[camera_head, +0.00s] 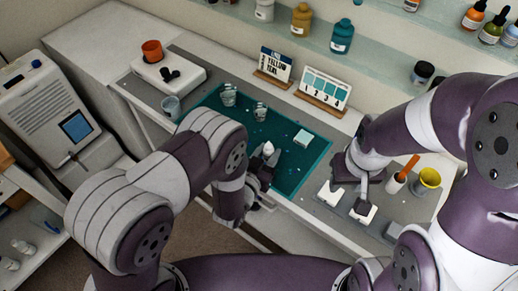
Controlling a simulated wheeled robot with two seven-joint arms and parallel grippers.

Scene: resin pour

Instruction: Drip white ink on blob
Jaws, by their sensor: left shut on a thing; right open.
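My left gripper (263,166) is over the front edge of the teal mat (318,155). It is shut on a small white bottle (268,148) with its pale tip upward; whether this is the white ink is too small to read. Two small clear cups stand on the mat, one at the back left (228,96) and one nearer (260,112). A pale square block (303,138) lies at the mat's right. I cannot make out a blob.
A white scale (168,75) with an orange cup (152,50) stands at the back left. A sign card (273,68) and a numbered card (323,90) stand behind the mat. Bottles line the shelf above.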

